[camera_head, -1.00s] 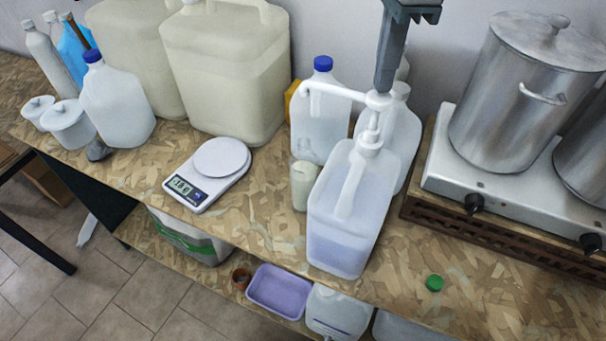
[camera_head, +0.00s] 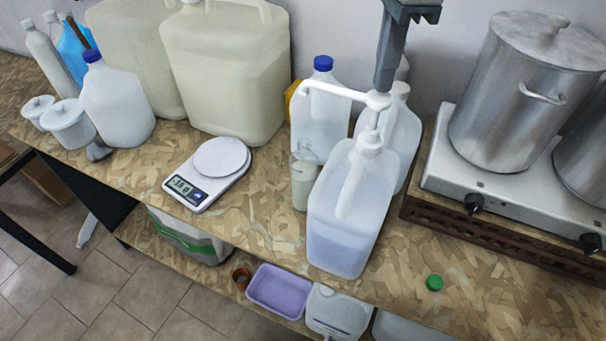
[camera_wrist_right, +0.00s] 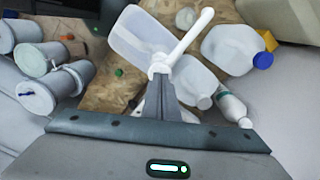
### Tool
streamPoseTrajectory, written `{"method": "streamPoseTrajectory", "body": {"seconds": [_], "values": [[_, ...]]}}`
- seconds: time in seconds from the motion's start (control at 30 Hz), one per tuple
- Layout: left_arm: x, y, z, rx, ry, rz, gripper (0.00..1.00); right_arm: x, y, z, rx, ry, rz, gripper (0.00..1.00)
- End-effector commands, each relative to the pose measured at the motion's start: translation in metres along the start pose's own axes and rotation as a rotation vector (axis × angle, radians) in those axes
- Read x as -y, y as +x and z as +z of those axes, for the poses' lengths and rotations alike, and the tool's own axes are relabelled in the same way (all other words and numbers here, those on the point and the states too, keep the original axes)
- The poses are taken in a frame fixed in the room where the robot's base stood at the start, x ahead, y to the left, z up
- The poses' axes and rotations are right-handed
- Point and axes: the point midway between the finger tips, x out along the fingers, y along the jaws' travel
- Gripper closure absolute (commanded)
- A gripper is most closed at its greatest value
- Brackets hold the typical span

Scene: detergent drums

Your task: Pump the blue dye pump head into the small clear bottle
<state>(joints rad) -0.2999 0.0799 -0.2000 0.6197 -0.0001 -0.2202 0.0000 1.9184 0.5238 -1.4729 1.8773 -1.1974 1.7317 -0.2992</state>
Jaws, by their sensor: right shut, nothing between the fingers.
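The white pump head (camera_head: 377,101) stands upright on a large translucent bottle (camera_head: 340,245) holding pale blue liquid. Its spout reaches left, with its tip above the small clear bottle (camera_head: 303,190), which stands beside the large bottle. The small bottle looks pale; I cannot tell what it holds. My right gripper (camera_head: 383,88) comes down from above, shut and empty, its fingertips at the top of the pump head. In the right wrist view the closed fingers (camera_wrist_right: 166,82) sit at the pump head (camera_wrist_right: 160,68), with the spout pointing up and right. My left gripper is not in view.
A kitchen scale (camera_head: 207,175) and large jugs (camera_head: 225,75) stand at left. Two blue-capped jugs (camera_head: 318,125) (camera_head: 115,105) stand on the bench. A burner unit (camera_head: 500,190) with steel pots (camera_head: 520,95) is at right. A green cap (camera_head: 434,283) lies near the front edge.

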Motion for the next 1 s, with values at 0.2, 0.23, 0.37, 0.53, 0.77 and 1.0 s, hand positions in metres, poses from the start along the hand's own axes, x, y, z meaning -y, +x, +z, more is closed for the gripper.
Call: {"method": "streamPoseTrajectory", "body": {"seconds": [0.2,0.23,0.37,0.53,0.77,1.0], "values": [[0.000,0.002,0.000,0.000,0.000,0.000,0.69,0.000,0.002,0.000,0.000,0.000,0.000,1.00],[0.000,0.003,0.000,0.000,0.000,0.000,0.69,0.000,0.003,0.000,0.000,0.000,0.000,1.00],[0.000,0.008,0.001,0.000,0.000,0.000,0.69,0.000,0.009,0.000,0.000,0.000,0.001,1.00],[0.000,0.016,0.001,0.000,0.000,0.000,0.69,0.000,0.018,0.000,0.000,0.000,0.001,1.00],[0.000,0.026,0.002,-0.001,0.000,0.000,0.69,0.000,0.029,0.000,0.000,-0.001,0.001,1.00],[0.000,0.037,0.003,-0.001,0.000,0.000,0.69,0.000,0.041,0.000,0.000,-0.001,0.001,1.00]]}}
